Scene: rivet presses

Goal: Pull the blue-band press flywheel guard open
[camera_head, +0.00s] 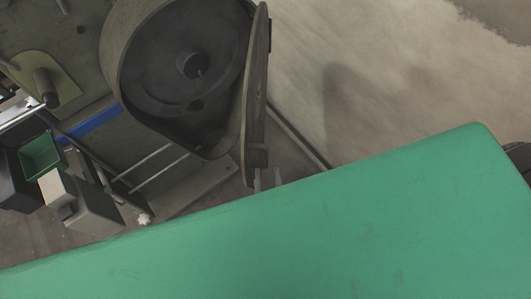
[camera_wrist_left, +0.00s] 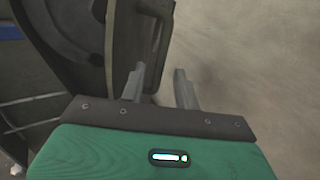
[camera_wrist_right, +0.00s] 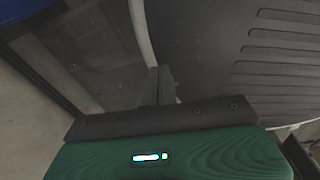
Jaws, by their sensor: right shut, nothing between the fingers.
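The flywheel guard (camera_head: 256,90) is a dark grey plate seen nearly edge-on, standing swung away from the round flywheel housing (camera_head: 135,55). The flywheel (camera_head: 185,65) shows inside. A blue band (camera_head: 97,118) marks the press body. My left gripper (camera_head: 266,180) is by the guard's lower end, where a small block shows. In the left wrist view my left gripper (camera_wrist_left: 160,75) is open, its fingers apart, with the guard (camera_wrist_left: 122,40) and its handle (camera_wrist_left: 160,15) just ahead; contact is unclear. My right gripper (camera_wrist_right: 160,75) is shut and empty.
A green bin (camera_head: 40,157) and dark boxes sit at the left of the press. Bare floor (camera_head: 400,80) lies right of the guard. In the right wrist view a dark ribbed surface (camera_wrist_right: 280,50) is close at right, and a blue strip (camera_wrist_right: 20,8) shows top left.

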